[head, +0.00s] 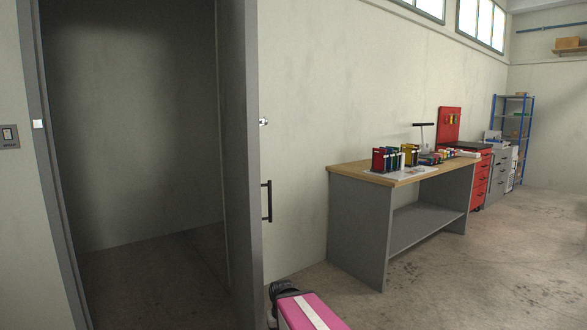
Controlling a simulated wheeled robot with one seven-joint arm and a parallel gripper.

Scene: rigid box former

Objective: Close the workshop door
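The grey workshop door (236,160) stands open, seen almost edge-on at the right side of the dark doorway. A black bar handle (266,201) sticks out on its right side, with a small metal lock fitting (263,122) above it. The door frame (48,160) runs up the left side of the opening. A pink and white block with a black rounded part shows at the bottom edge, right of the door; it looks like part of my arm, but I cannot be sure. No gripper fingers can be seen.
A workbench (358,218) with a wooden top holds books and tools along the right wall. Beyond it are a red tool cabinet (478,182), grey drawers (498,170) and a blue shelf rack (530,130). The concrete floor (470,270) at right is clear. A wall switch (9,136) is at far left.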

